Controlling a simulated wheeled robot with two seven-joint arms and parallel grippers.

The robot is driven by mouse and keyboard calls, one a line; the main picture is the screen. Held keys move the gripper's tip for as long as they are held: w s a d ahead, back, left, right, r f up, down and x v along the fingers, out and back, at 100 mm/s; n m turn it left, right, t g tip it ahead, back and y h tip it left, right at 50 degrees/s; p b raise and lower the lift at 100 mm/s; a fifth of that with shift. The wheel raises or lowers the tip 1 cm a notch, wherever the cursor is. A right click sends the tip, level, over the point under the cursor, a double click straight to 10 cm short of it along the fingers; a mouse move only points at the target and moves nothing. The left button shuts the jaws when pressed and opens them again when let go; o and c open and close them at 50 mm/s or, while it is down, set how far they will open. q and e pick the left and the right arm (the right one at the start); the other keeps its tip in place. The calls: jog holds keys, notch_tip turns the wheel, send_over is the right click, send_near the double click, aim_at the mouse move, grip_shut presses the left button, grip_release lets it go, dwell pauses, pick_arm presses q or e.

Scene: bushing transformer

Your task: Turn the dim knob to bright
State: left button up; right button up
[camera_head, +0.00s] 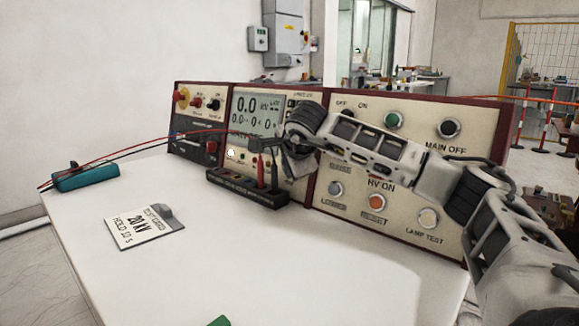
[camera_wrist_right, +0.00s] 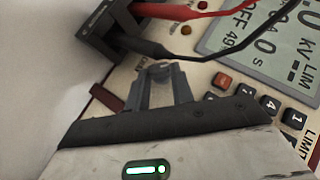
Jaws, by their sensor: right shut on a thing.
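The control console (camera_head: 385,185) stands along the back of the white table. My right gripper (camera_wrist_right: 163,72) is at the lower part of its middle panel, beside the keypad. In the right wrist view its fingers are closed on a small dark knob (camera_wrist_right: 161,66), mostly hidden between them; I cannot read its label. In the head view my right arm crosses in front of the console and hides this spot. The display (camera_head: 257,114) reads 0.0 kV; part of it also shows in the right wrist view (camera_wrist_right: 262,40). My left gripper is out of view.
Red and black leads run from the black terminal block (camera_head: 246,189) to a teal block (camera_head: 85,177) at the left. A card reading 20 kV (camera_head: 143,228) lies on the table. An orange button (camera_wrist_right: 221,80) sits close to my fingers. The table's front is mostly clear.

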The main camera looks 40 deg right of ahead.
jog(key=o, duration=1)
pick_arm(q)
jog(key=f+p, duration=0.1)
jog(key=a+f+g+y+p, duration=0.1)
jog(key=p, duration=0.1)
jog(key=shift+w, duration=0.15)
pick_arm(e)
jog(key=v, duration=1.6)
jog(key=shift+f, duration=0.1)
